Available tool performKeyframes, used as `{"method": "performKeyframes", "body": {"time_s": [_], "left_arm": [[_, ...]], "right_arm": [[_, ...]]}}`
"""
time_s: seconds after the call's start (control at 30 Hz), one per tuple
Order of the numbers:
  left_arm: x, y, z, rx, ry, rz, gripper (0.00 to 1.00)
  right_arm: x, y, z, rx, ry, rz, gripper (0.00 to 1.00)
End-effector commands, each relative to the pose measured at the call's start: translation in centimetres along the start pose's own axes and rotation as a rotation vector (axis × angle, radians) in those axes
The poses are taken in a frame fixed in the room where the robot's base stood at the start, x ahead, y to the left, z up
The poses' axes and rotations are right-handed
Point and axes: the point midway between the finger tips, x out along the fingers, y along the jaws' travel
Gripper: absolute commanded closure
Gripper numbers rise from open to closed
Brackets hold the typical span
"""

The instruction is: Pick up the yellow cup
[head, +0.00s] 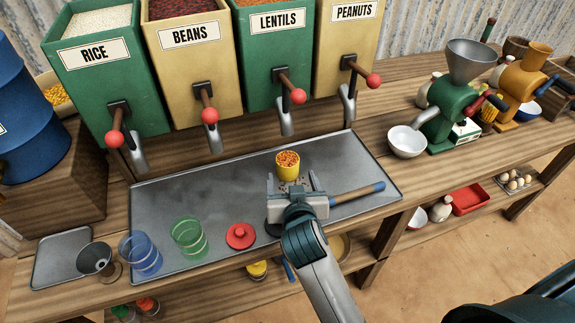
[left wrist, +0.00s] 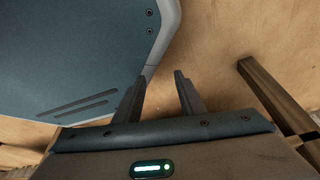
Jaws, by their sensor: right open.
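The yellow cup (head: 288,172) stands upright on the metal tray (head: 190,195), filled with orange-red grains, below the lentils dispenser. My right gripper (head: 296,184) is open just on the near side of the cup. Its fingers point toward the cup, and I cannot tell whether they touch it. My left gripper (left wrist: 163,80) shows only in the left wrist view. Its fingers are apart with nothing between them, over bare brown ground.
A blue glass (head: 141,255), a green glass (head: 188,237) and a red lid (head: 240,236) stand at the tray's near left. A blue-handled tool (head: 357,193) lies right of my right gripper. A white bowl (head: 407,141) and grinders stand farther right. Dispensers with red-knobbed levers line the back.

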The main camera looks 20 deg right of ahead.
Motion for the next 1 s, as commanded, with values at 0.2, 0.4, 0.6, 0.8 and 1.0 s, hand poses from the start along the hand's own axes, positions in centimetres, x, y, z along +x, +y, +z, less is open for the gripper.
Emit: {"method": "performKeyframes", "body": {"time_s": [0.2,0.4,0.6,0.8,1.0], "left_arm": [[-0.8,-0.3,2.2,0.001,-0.055,-0.003,0.63],[-1.3,-0.6,4.5,0.0,-0.11,-0.007,0.63],[-1.5,-1.0,5.9,-0.001,-0.148,-0.011,0.63],[-1.4,-1.2,5.8,-0.001,-0.149,-0.013,0.63],[-1.5,-1.2,5.7,-0.002,-0.145,-0.013,0.63]], "right_arm": [[4.0,0.0,-0.2,-0.003,0.0,0.001,0.28],[7.3,0.0,-0.2,-0.002,-0.001,0.001,0.28],[9.1,0.0,-0.1,0.0,0.0,0.0,0.28],[9.3,0.0,0.0,0.001,0.0,0.0,0.28],[9.3,0.0,-0.1,0.0,0.0,0.0,0.28]]}}
